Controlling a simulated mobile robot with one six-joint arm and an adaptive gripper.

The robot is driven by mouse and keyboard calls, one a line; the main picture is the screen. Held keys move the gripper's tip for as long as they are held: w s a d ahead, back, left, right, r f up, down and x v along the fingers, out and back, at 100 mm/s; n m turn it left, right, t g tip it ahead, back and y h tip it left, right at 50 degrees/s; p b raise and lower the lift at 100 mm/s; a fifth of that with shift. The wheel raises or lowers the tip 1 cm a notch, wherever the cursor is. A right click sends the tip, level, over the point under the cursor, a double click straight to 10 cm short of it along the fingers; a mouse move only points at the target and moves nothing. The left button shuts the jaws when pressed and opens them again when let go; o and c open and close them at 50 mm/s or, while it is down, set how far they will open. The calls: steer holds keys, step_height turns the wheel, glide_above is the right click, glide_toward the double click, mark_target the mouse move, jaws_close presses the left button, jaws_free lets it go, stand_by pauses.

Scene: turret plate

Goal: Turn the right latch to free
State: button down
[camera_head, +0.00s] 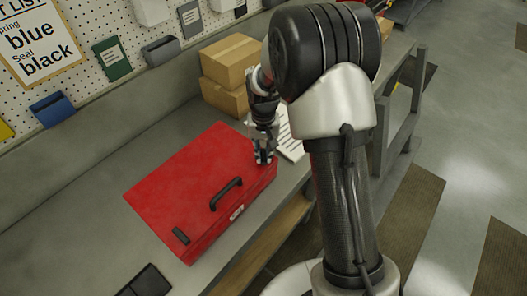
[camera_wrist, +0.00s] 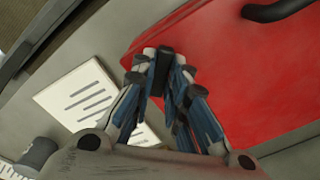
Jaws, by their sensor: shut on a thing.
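A red toolbox (camera_head: 185,180) lies closed on the grey bench, with a black handle (camera_head: 226,193) on its lid. Its left latch (camera_head: 181,236) is a dark bar near the lid's front left corner. My gripper (camera_head: 264,156) is at the toolbox's right end, pointing down, and is shut on the right latch. In the wrist view, my fingertips (camera_wrist: 160,75) close around the dark right latch (camera_wrist: 162,60) at the edge of the red lid. The fingers hide most of this latch, so its exact angle is hard to tell.
A white printed sheet (camera_head: 291,143) lies on the bench just right of the toolbox. Cardboard boxes (camera_head: 230,62) are stacked behind it by the pegboard (camera_head: 120,20). A dark flat object (camera_head: 146,281) lies at the near bench edge. Bare bench (camera_head: 90,210) shows left of the toolbox.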

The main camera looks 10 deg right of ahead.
steer(key=n, duration=0.4)
steer(key=shift+n, duration=0.3)
steer(key=n, duration=0.4)
steer(key=shift+n, duration=0.3)
steer(key=c, duration=1.6)
jaws_free()
step_height(320, 180, up, 12)
